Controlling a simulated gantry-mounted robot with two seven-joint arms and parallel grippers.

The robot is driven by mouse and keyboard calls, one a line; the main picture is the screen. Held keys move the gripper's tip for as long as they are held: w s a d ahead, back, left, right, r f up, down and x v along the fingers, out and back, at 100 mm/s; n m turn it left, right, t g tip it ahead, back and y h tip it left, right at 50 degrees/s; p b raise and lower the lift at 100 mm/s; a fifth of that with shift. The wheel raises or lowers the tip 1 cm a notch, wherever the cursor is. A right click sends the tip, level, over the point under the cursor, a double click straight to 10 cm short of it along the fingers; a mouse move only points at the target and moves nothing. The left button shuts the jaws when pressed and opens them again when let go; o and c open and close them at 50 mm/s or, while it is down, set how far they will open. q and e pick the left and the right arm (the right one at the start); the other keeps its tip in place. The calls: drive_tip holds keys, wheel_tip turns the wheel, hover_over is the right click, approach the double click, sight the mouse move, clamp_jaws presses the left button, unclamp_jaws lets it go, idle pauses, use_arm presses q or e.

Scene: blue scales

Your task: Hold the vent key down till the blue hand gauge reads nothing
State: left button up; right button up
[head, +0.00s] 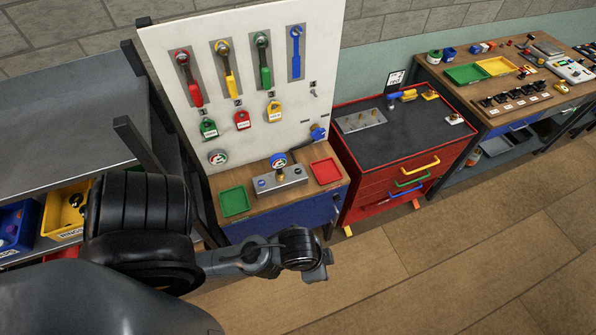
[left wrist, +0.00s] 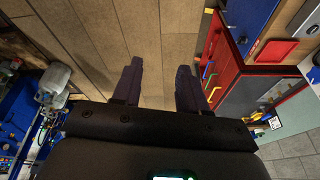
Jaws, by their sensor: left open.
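The blue hand gauge (head: 278,161) stands on a grey block (head: 282,181) on the wooden bench top in the head view. Its dial is too small to read. A small blue key (head: 262,183) sits on the block's left part, and a pale spot is at its right; I cannot tell which is the vent key. My left gripper (head: 322,266) is in front of the bench, apart from the block. In the left wrist view its two fingers (left wrist: 158,88) are spread, with only wooden floor between them. My right gripper is in neither view.
A green tray (head: 234,201) and a red tray (head: 326,171) flank the block. A white panel (head: 165,60) with coloured levers and padlocks rises behind. A red drawer cabinet (head: 400,175) stands right of the bench. The wooden floor (head: 450,265) in front is clear.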

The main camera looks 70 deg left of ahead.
use_arm(q)
clamp_jaws()
idle(1.2)
